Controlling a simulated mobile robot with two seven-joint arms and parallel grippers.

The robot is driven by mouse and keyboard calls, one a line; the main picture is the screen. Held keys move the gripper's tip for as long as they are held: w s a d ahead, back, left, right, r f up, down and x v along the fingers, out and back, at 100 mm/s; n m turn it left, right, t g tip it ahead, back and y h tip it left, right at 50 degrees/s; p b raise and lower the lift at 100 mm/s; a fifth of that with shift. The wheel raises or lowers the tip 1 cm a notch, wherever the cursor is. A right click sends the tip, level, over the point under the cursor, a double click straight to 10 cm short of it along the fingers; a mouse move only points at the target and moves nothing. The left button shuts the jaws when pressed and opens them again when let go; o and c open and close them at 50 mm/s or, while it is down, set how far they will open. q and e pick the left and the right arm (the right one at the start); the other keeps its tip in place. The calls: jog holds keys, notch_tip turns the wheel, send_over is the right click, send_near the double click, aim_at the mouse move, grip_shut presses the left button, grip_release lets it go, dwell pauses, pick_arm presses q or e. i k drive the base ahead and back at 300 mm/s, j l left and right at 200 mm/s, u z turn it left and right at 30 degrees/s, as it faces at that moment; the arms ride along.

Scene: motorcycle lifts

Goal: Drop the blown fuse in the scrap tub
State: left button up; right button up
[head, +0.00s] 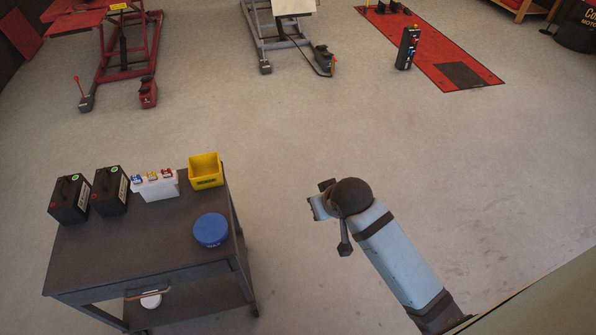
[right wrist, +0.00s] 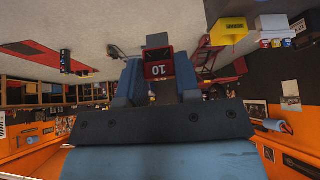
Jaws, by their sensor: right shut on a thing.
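My right gripper (head: 318,200) is over open floor, to the right of the cart, pointing left. In the right wrist view it (right wrist: 158,75) is shut on a red fuse (right wrist: 157,66) marked 10. The fuse cannot be made out in the head view. A yellow open-topped tub (head: 205,172) with dark lettering, too small to read, stands at the cart's back right corner. The gripper is apart from it, to its right. The tub also shows in the right wrist view (right wrist: 228,31). My left gripper is not in view.
The dark cart (head: 130,248) carries a white holder (head: 158,188) with coloured fuses, two black batteries (head: 110,190) and a blue round tin (head: 210,230). A red lift (head: 125,60) and a grey lift (head: 272,35) stand behind. The floor between is clear.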

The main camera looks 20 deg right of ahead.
aim_at(207, 181)
jog(key=i+l+u, duration=0.35)
jog(key=l+u, duration=0.35)
jog(key=l, duration=0.25)
jog(key=i+l+u, duration=0.15)
jog(key=l+u, duration=0.25)
jog(key=l, duration=0.15)
jog(key=l+u, duration=0.35)
jog(key=l, duration=0.2)
jog(key=i+l+u, duration=0.2)
jog(key=l+u, duration=0.2)
jog(key=l, duration=0.25)
jog(key=l+u, duration=0.2)
jog(key=l, duration=0.15)
jog(key=i, duration=0.05)
